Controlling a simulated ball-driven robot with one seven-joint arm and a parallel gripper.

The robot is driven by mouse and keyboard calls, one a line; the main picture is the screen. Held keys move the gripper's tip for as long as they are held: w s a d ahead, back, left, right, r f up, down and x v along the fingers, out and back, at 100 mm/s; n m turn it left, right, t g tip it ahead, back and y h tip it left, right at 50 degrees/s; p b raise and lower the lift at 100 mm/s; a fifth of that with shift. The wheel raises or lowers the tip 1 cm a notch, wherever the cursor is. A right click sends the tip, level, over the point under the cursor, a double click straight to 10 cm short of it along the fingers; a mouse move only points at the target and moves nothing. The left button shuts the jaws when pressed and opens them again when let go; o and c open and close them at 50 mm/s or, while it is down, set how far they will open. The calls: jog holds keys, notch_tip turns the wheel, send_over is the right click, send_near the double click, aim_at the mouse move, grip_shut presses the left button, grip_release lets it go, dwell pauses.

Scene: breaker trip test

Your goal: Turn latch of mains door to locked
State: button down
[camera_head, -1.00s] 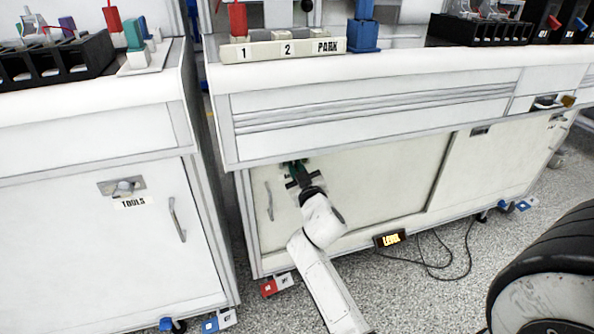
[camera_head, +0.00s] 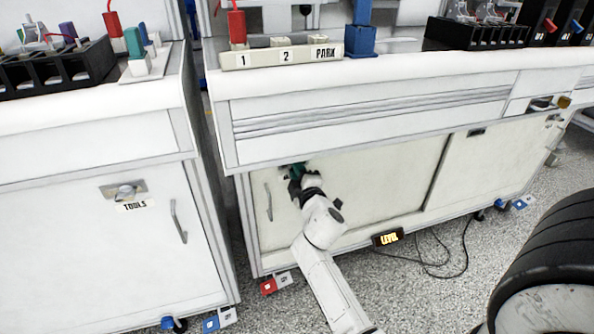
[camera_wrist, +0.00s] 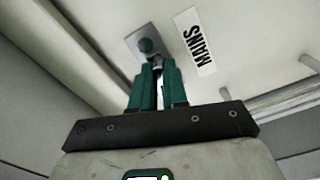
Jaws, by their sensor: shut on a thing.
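The mains door (camera_head: 350,185) is the pale cabinet panel under the middle bench, with a handle at its left side. Its latch (camera_wrist: 148,46) shows in the wrist view as a metal plate with a round knob, beside the MAINS label (camera_wrist: 196,42). My gripper (camera_wrist: 159,68) has teal fingers shut at the latch, with their tips on the knob area. The part held is mostly hidden between the fingers. In the head view my gripper (camera_head: 295,172) is at the upper left of the mains door and covers the latch.
A TOOLS door (camera_head: 95,235) with its own latch (camera_head: 124,191) is on the left cabinet. The bench edge (camera_head: 400,85) overhangs the mains door.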

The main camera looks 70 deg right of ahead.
jog(key=shift+a+n, duration=0.1)
jog(key=shift+n, duration=1.8)
jog(key=c, duration=1.1)
grip_release()
jog(key=shift+r, duration=0.1)
jog(key=shift+c, duration=0.2)
jog(key=b+v, duration=0.1)
jog(key=v, duration=0.9)
jog(key=shift+s+a, duration=0.2)
jog(key=shift+a, duration=0.1)
